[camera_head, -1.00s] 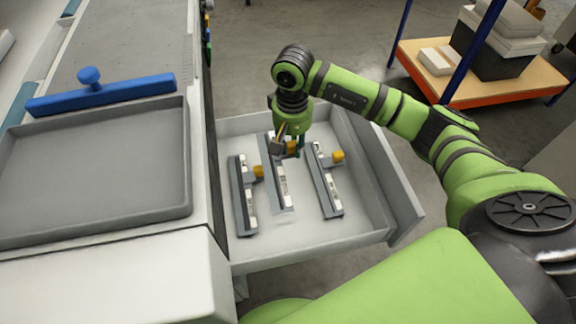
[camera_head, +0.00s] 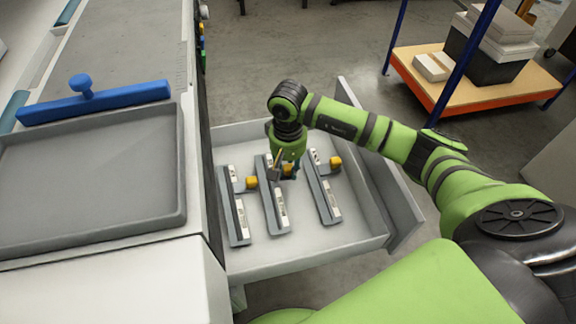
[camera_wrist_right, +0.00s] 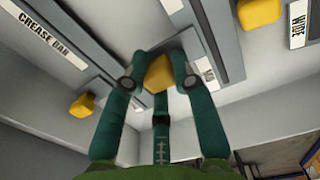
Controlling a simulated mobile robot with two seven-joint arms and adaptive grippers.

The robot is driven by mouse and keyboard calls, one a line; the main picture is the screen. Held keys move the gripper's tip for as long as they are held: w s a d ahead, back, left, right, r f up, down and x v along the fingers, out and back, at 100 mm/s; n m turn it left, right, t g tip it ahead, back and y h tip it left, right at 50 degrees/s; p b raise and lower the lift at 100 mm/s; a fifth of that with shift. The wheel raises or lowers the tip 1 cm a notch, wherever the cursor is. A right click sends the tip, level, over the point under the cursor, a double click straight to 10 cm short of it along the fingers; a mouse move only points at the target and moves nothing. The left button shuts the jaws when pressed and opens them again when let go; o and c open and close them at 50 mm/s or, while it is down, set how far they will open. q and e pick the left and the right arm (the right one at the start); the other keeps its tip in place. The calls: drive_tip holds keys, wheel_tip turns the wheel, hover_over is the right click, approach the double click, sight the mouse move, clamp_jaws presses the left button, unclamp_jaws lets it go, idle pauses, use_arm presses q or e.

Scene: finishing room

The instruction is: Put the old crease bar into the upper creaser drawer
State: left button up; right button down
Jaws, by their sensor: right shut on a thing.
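An open, light grey drawer (camera_head: 300,245) extends from the machine on the left. My right gripper (camera_head: 286,172) reaches down into it from above, shut on the yellow knob (camera_wrist_right: 158,73) of the middle grey bar (camera_head: 279,215). I take this held bar to be the old crease bar; its label is partly hidden by a finger in the wrist view. It lies between two similar bars, roughly parallel and apart from them, at or very close to the drawer floor; exact contact cannot be told. My left gripper is not in view.
A left bar (camera_head: 238,217) and a right bar (camera_head: 329,205), each with a yellow knob, flank the held one. Beside the drawer are a grey tray (camera_head: 90,235) and a blue bar (camera_head: 120,99). A loaded cart (camera_head: 475,92) stands back right.

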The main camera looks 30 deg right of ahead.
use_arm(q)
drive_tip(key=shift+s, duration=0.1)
use_arm(e)
drive_tip(key=shift+f, duration=0.2)
drive_tip(key=c, duration=1)
unclamp_jaws()
drive_tip(key=shift+r, duration=0.1)
drive_tip(key=shift+r+p, duration=0.75)
drive_tip(key=shift+p, duration=0.1)
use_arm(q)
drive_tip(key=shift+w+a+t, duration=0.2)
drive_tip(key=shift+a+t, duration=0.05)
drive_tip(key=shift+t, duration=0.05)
use_arm(e)
wheel_tip(320, 180, up, 12)
drive_tip(key=shift+f, duration=0.2)
